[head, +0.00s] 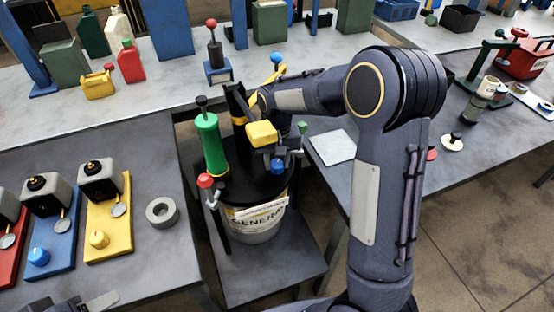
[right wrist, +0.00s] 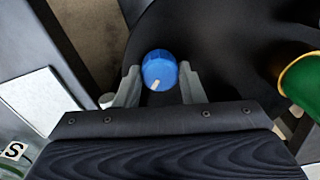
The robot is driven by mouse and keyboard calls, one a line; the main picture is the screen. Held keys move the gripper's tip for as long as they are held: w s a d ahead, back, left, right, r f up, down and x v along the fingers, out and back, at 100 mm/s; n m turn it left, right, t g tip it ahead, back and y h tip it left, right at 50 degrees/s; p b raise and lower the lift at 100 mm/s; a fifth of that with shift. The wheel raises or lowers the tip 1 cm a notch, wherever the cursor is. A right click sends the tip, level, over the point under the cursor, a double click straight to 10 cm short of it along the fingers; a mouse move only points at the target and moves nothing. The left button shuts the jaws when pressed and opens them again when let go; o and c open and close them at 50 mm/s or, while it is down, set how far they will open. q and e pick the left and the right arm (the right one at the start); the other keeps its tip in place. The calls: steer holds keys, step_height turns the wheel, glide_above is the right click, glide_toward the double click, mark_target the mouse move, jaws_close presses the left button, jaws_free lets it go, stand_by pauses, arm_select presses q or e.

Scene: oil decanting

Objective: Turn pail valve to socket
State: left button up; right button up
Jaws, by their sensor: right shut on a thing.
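The pail (head: 262,228), a pale drum with a "GENERAL" label, stands on a low grey stand. A green cylinder (head: 211,143) rises from its black top; part of it shows in the right wrist view (right wrist: 303,82). The blue valve knob (head: 278,165) is on the near right of the top. In the right wrist view the knob (right wrist: 158,68) sits between both fingers, its pale mark toward the lower left. My right gripper (right wrist: 160,85) is shut on it. The knob's underside is hidden. My left gripper (head: 88,303) shows only partly at the bottom left; its jaws are unclear.
A red-knobbed part (head: 205,181) and a green-knobbed part (head: 303,128) flank the pail top. Coloured valve stations (head: 105,215) and a grey ring (head: 162,212) are on the left table. A pale plate (head: 332,146) lies on the right table.

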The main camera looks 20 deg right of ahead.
steer(key=n, duration=0.4)
steer(key=shift+n, duration=0.4)
steer(key=n, duration=0.4)
steer(key=shift+a+n+p, duration=0.1)
steer(key=shift+n+p, duration=0.2)
steer(key=shift+p, duration=0.05)
steer(key=n, duration=0.4)
steer(key=shift+n+p, duration=0.65)
steer(key=shift+n, duration=1.55)
steer(key=o, duration=1)
steer(key=shift+s, duration=0.1)
